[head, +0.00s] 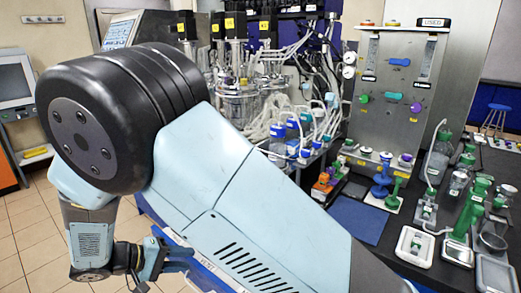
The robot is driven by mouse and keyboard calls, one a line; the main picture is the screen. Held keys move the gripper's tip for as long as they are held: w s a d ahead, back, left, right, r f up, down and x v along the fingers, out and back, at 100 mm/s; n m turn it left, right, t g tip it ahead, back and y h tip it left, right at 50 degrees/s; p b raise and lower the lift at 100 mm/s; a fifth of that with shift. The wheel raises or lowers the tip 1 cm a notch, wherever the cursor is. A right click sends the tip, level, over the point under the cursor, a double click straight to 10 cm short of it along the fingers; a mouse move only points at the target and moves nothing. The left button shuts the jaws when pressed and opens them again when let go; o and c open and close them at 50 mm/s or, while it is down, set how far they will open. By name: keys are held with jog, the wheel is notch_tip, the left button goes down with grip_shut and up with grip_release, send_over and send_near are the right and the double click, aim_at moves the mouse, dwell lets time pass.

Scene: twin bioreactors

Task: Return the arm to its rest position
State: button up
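My arm fills the left and middle of the head view, with its large dark joint close to the camera. Its light blue links fold down to the lower left.
The bioreactor vessels (243,105) with many tubes stand behind my arm. A grey panel (392,88) with knobs stands to their right. Bottles, green clamps and white trays (414,246) crowd the dark bench at right. A monitor (14,82) stands at far left; tiled floor (35,235) is open below.

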jog(key=w+d+r+m+g+y, duration=0.2)
jog(key=w+d+r+g+y, duration=0.15)
jog(key=d+r, duration=0.7)
jog(key=w+d+r+m+g+y, duration=0.2)
jog(key=w+d+r, duration=0.2)
jog(key=d+r, duration=0.7)
jog(key=s+d+r+m+t+y, duration=0.1)
jog(key=s+d+r+t+y, duration=0.1)
jog(key=s+d, duration=0.5)
jog(key=s+d+r+m+t+y, duration=0.2)
jog(key=s+d+r, duration=0.3)
jog(key=d, duration=1.1)
jog(key=shift+s+m+t+y, duration=0.3)
jog(key=shift+s+t+y, duration=0.05)
jog(key=shift+s, duration=0.65)
jog(key=shift+a+r, duration=0.1)
jog(key=shift+a, duration=0.05)
